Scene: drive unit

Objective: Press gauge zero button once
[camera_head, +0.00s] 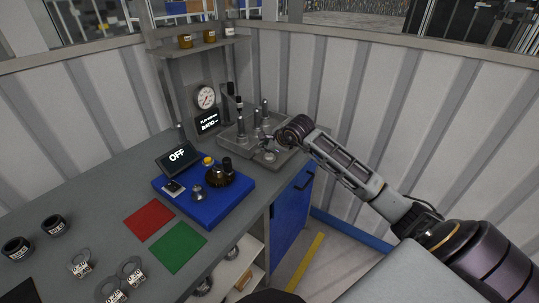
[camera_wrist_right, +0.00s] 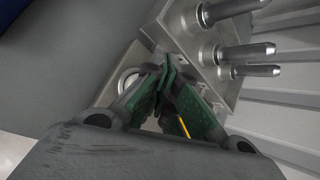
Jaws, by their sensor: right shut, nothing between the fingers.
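A round white-faced dial gauge (camera_head: 206,97) stands at the back of the bench, above a small dark display (camera_head: 208,122) with white text. I cannot make out a zero button for certain. My right gripper (camera_head: 268,154) reaches in from the right over the front of a grey metal tray (camera_head: 284,158), to the right of and apart from the gauge. In the right wrist view its green-padded fingers (camera_wrist_right: 168,82) are together and empty, close to a metal block (camera_wrist_right: 188,38) with steel pins. My left gripper is not in view.
Red (camera_head: 149,220) and green (camera_head: 178,247) mats lie in front. Labelled rings (camera_head: 80,264) lie at the left. A shelf (camera_head: 193,47) holds jars above the gauge.

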